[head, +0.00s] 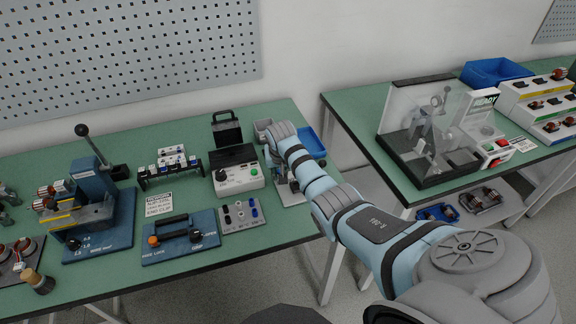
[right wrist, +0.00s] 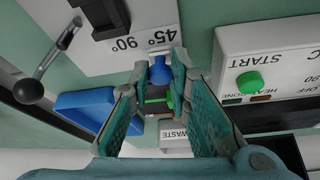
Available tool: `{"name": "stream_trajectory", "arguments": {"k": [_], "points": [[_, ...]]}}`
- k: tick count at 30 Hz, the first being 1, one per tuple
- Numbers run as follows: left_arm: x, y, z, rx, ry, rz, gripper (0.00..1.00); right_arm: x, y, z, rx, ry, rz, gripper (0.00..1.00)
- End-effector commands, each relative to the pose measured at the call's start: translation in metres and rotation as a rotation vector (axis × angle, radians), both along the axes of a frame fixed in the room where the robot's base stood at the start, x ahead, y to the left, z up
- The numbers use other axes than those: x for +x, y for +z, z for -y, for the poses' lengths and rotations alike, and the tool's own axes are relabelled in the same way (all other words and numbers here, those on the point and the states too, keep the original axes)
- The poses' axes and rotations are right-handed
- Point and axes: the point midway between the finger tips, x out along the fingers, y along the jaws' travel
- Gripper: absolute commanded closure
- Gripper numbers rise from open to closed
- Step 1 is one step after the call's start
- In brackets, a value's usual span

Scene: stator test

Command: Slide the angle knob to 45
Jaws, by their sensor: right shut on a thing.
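The angle plate (right wrist: 105,52) is a light panel printed with 45° and 90°, upside down in the right wrist view. A blue knob (right wrist: 160,72) stands at its edge, beside the 45° mark. My right gripper (right wrist: 160,84) is shut on the blue knob, one teal finger on each side of it. Part of the knob is hidden by the fingertips. In the head view my right arm covers most of the fixture (head: 292,197), and the knob cannot be made out there. My left gripper is not in view.
A control box (right wrist: 283,70) with a green START button stands close by. A lever with a black ball (right wrist: 28,90) and a blue bin (right wrist: 70,104) are on the other side. A small connector board (head: 240,216) lies on the green table.

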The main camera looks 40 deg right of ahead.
Motion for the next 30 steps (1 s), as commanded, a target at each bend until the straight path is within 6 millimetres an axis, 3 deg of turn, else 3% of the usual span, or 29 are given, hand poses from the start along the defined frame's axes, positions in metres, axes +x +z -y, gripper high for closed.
{"name": "stream_trajectory", "arguments": {"k": [7,8,11,23,26,30], "points": [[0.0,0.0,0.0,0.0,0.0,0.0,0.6,0.002,0.0,-0.004,0.006,0.004,0.004,1.0],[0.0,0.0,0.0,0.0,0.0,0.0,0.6,0.002,0.0,-0.004,0.006,0.004,0.004,0.78],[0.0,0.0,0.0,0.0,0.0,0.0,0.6,0.002,0.0,-0.004,0.006,0.004,0.004,0.62],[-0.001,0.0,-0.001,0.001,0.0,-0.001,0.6,-0.001,0.007,-0.003,0.003,0.001,0.004,0.61],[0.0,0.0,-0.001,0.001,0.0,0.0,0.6,-0.007,0.023,-0.007,0.003,0.002,0.008,0.61],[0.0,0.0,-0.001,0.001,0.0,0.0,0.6,-0.02,0.061,-0.016,0.003,0.003,0.008,0.61]]}}
